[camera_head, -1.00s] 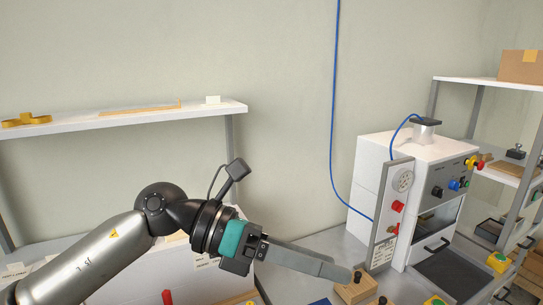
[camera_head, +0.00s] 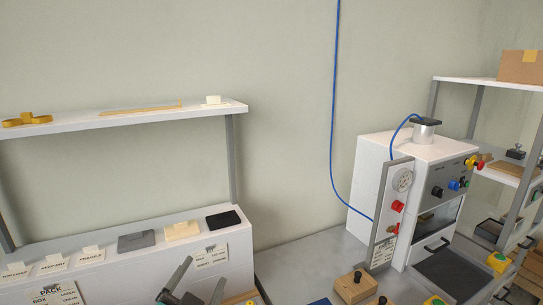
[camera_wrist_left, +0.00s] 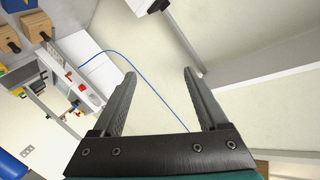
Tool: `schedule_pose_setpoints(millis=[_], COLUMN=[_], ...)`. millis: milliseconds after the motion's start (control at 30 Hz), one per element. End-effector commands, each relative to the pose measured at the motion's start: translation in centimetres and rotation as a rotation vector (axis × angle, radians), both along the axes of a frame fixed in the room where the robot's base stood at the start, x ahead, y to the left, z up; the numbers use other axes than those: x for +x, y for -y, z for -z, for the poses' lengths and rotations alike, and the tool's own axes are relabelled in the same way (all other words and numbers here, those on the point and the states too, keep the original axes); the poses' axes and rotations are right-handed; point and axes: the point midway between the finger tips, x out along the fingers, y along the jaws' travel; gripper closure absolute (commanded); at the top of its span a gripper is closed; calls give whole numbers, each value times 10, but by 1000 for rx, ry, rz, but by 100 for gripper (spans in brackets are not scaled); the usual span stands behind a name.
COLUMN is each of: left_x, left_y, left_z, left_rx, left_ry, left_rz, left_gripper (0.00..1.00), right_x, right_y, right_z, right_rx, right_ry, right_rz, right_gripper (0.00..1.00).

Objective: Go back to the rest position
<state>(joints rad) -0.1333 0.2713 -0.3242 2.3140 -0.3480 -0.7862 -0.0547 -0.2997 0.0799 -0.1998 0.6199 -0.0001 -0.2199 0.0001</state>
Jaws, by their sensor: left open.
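My left gripper (camera_head: 204,270) is at the bottom edge of the head view, in front of the white labelled bench unit (camera_head: 235,262). Its two dark fingers point up and stand apart. In the left wrist view my left gripper (camera_wrist_left: 159,73) is open, with nothing between the fingers. The rest of my left arm is out of the head view. My right gripper is in neither view.
The white box former (camera_head: 375,180) with a blue hose (camera_head: 333,130) stands on the right. A wooden block with a knob (camera_head: 354,288) lies on the grey table (camera_head: 310,262). A rack (camera_head: 490,84) stands far right.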

Motion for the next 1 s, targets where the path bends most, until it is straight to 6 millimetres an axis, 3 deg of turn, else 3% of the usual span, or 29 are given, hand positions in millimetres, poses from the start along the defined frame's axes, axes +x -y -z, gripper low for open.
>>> schedule_pose_setpoints(millis=[33, 200, 400, 567, 633, 867, 1000], left_x=[-17, -86, -172, -237, -227, -220, -222], left_y=[-10, -31, -38, -37, -37, -35, -35], left_z=[31, 115, 169, 193, 225, 314, 383], left_rx=[-48, -168, -254, -299, -291, -282, -275], left_ry=[-129, -526, -885, -1125, -1117, -1141, -1161], left_rz=[-46, -178, -277, -335, -332, -333, -333], left_gripper=[24, 24, 24, 24, 24, 24, 24], right_x=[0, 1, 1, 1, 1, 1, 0], right_y=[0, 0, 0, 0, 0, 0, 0], right_z=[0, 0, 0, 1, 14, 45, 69], right_rx=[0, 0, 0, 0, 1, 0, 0], right_ry=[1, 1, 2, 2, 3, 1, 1], right_rz=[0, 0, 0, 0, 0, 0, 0], right_gripper=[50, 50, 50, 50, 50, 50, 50])
